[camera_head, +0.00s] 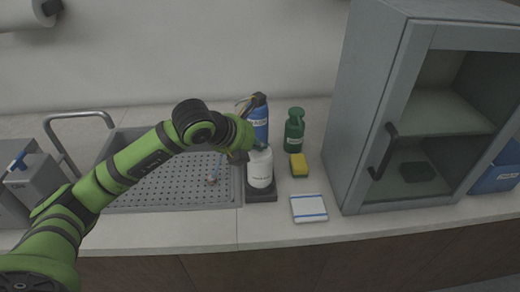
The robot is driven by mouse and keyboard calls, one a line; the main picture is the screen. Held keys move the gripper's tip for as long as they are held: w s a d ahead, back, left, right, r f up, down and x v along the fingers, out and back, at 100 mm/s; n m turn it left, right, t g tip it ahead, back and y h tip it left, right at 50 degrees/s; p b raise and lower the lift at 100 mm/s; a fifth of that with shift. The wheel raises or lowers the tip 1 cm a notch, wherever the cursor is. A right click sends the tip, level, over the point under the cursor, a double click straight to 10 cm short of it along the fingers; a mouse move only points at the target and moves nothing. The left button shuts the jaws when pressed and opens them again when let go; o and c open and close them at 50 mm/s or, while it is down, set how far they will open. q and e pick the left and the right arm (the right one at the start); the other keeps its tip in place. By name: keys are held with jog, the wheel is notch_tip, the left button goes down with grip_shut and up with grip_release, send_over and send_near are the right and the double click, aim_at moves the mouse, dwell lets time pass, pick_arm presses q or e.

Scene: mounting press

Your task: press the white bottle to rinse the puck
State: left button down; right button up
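The white bottle (260,173) stands upright on a small dark base on the counter, just right of the sink. My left gripper (250,151) is at the top of the white bottle, and the bottle's head is partly hidden behind it. The fingers are too small and covered to tell whether they are open or shut. I cannot make out the puck for certain; a small brownish item (212,181) lies in the perforated sink (160,190). My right gripper is not in view.
A blue bottle (260,118) and a green bottle (294,130) stand behind. A yellow sponge (298,165) and a white-blue cloth (309,208) lie to the right. A grey cabinet (360,110) with a glass door blocks the right side. Grey boxes (35,185) stand left.

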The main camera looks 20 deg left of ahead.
aim_at(258, 153)
pick_arm(q)
jog(key=shift+r+p, duration=0.35)
jog(key=shift+r, duration=0.4)
jog(key=shift+r, duration=0.15)
jog(key=shift+r+p, duration=1.4)
jog(key=shift+r, duration=1.05)
jog(key=shift+f, duration=0.1)
